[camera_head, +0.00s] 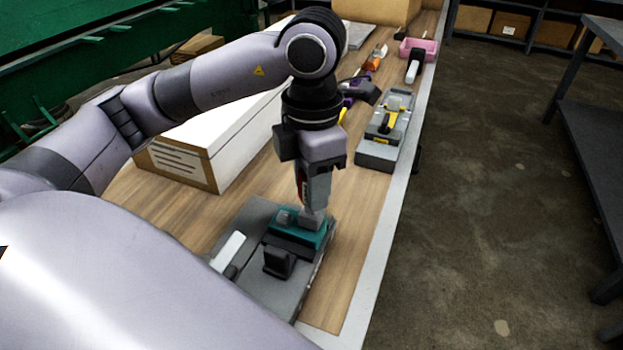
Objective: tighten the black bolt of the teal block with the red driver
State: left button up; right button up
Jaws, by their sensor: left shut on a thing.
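The teal block (312,238) sits on a grey base plate (256,217) at the near end of the wooden bench. My left gripper (316,185) points down just above the block and is shut on the red driver (304,190). Only a narrow red strip of the driver shows beside the grey fingers. The lower end of the tool meets the block's top in the picture; I cannot tell whether it touches. The black bolt is not distinguishable and is probably covered by the gripper and tool. My right gripper is not in view.
A black clamp-like part (277,262) and a white-handled piece (228,250) are beside the block. A long white box (215,140) lies behind to the left. A grey fixture (376,155) with a yellow part and a pink bin (428,46) stand farther along the bench.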

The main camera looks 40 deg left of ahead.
pick_arm(q)
jog(key=shift+m+b, duration=0.8)
jog(key=shift+m, duration=0.9)
jog(key=shift+m+b, duration=0.45)
jog(key=shift+m, duration=1.35)
